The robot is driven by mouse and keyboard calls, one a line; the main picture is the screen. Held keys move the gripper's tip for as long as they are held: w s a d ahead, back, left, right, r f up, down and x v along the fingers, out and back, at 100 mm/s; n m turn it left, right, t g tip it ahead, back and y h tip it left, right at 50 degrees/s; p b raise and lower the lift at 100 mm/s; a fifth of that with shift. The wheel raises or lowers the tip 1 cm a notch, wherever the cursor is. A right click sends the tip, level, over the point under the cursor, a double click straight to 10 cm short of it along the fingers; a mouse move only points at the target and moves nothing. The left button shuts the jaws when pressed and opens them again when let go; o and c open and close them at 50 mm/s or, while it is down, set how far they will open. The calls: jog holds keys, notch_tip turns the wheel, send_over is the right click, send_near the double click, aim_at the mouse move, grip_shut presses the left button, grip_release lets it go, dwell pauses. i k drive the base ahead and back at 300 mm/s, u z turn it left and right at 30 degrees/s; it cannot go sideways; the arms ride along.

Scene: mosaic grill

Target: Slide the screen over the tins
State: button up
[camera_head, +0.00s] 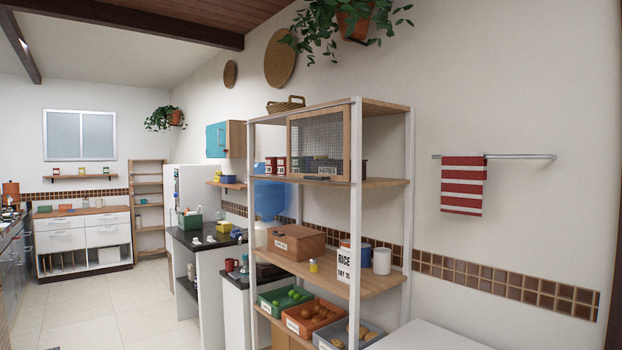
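The screen (319,143) is a wood-framed mesh panel at the front of the shelf unit's upper compartment. It stands upright across the right part of the opening, against the right front post. Small red tins (275,166) stand on the upper shelf at the left, partly beside the screen's left edge. More small items show dimly through the mesh, too blurred to tell what they are. A dark pot (363,168) stands at the right end of that shelf. My gripper is not in view.
The shelf unit (356,240) has white posts. Its middle shelf holds a wooden box (296,242), a rice canister (344,265) and a white canister (382,261). Produce crates (312,316) sit below. A striped towel (463,186) hangs right. Tiled floor (110,310) is open at left.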

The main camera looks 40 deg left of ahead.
aim_at(345, 108)
jog(key=u, duration=0.7)
jog(key=i, duration=1.1)
jog(key=u, duration=1.2)
jog(key=i, duration=0.2)
jog(key=u, duration=0.1)
